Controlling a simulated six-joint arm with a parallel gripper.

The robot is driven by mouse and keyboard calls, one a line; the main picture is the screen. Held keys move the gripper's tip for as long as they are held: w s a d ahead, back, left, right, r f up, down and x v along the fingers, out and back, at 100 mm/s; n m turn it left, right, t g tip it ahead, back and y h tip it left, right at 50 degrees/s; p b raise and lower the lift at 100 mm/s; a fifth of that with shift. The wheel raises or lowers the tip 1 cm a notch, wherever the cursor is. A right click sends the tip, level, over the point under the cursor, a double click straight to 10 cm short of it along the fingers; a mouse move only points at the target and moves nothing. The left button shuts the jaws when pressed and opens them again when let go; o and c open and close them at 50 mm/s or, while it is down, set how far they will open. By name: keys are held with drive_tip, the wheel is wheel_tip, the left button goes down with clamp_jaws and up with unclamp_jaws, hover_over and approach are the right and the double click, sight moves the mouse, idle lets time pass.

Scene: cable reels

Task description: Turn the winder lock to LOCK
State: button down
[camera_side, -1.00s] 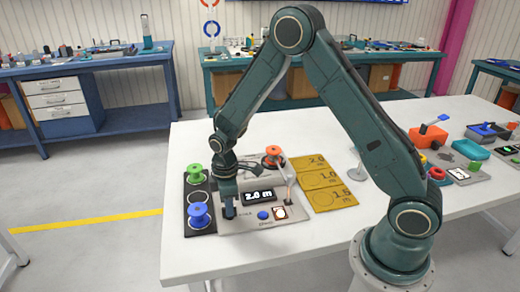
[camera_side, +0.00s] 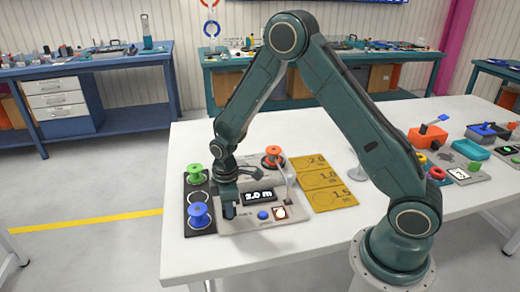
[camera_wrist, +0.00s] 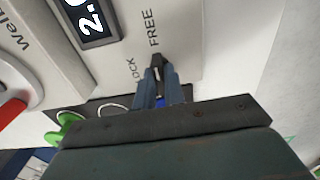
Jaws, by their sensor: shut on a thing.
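The winder (camera_side: 240,225) is a light grey panel on the white table, with a display (camera_side: 258,197) reading 2.0 m. My gripper (camera_side: 229,211) is down at the panel's left front part, below and left of the display. In the wrist view its blue-grey fingers (camera_wrist: 159,85) are shut on the winder lock (camera_wrist: 157,61), a small dark knob whose end shows past the fingertips. The printed word FREE lies just beyond the knob, and LOCK lies to its left, partly hidden. The fingers cover most of the knob, so its exact setting cannot be told.
A green reel (camera_side: 195,173) and a blue reel (camera_side: 199,215) stand on a black tray left of the winder. An orange reel (camera_side: 272,157) sits at its back. A blue button (camera_side: 263,215) is right of my gripper. Yellow length mats (camera_side: 322,182) lie to the right.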

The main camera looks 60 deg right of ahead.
drive_tip(key=n, duration=0.9)
drive_tip(key=shift+n, duration=4.6)
drive_tip(key=c, duration=1.5)
unclamp_jaws()
